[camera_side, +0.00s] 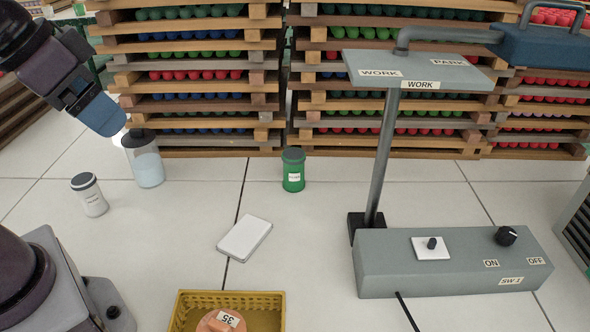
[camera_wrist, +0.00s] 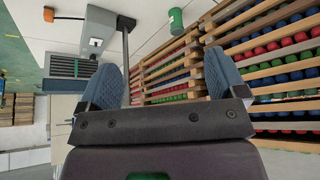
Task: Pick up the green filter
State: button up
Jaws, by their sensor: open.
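The green filter (camera_side: 293,170) is a green canister with a dark lid and a white label. It stands upright on the pale tiled floor in front of the stacked crates, near the middle of the side view. It also shows small at the top of the wrist view (camera_wrist: 176,20). My gripper (camera_side: 104,112) is at the upper left of the side view, above and left of the filter and well apart from it. In the wrist view, its two blue fingers (camera_wrist: 160,80) are spread wide with nothing between them.
A clear jar (camera_side: 147,165) and a white canister (camera_side: 90,196) stand at the left. A white block (camera_side: 244,239), yellow basket (camera_side: 188,302) and grey switch box with post (camera_side: 450,275) lie nearer the camera. Crate stacks (camera_side: 205,88) line the back. Floor around the filter is clear.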

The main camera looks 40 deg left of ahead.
aim_at(292, 169)
jog(key=w+a+f+m+g+y, duration=0.2)
jog(key=w+f+m+y, duration=0.35)
jog(key=w, duration=0.35)
jog(key=w+a+f+m+g+y, duration=0.2)
jog(key=w+a+f+m+y, duration=0.1)
jog(key=w+f+m+y, duration=0.4)
jog(key=w+d+f+m+t, duration=0.3)
jog(key=w+f+m+t, duration=0.1)
jog(key=f+m, duration=0.1)
jog(key=w+d+f+m+t, duration=0.3)
jog(key=w+f+m+t, duration=0.1)
jog(key=f+m, duration=0.1)
jog(key=w+d+f+m+t+h, duration=0.1)
jog(key=w+d+f+m+t, duration=0.2)
jog(key=f, duration=0.4)
jog(key=shift+w+d+f+m+t, duration=0.15)
jog(key=shift+m+t, duration=0.1)
jog(key=shift+m, duration=0.2)
jog(key=shift+w+r+m+t, duration=0.1)
jog(key=shift+w+m+t, duration=0.1)
jog(key=shift+m, duration=0.25)
jog(key=shift+w+d+f+m+t, duration=0.1)
jog(key=shift+m+t, duration=0.15)
jog(key=shift+m, duration=0.2)
jog(key=x, duration=1.2)
jog(key=shift+w+a+f, duration=0.2)
jog(key=shift+w+a, duration=0.05)
jog(key=shift+c, duration=0.2)
jog(key=c, duration=1)
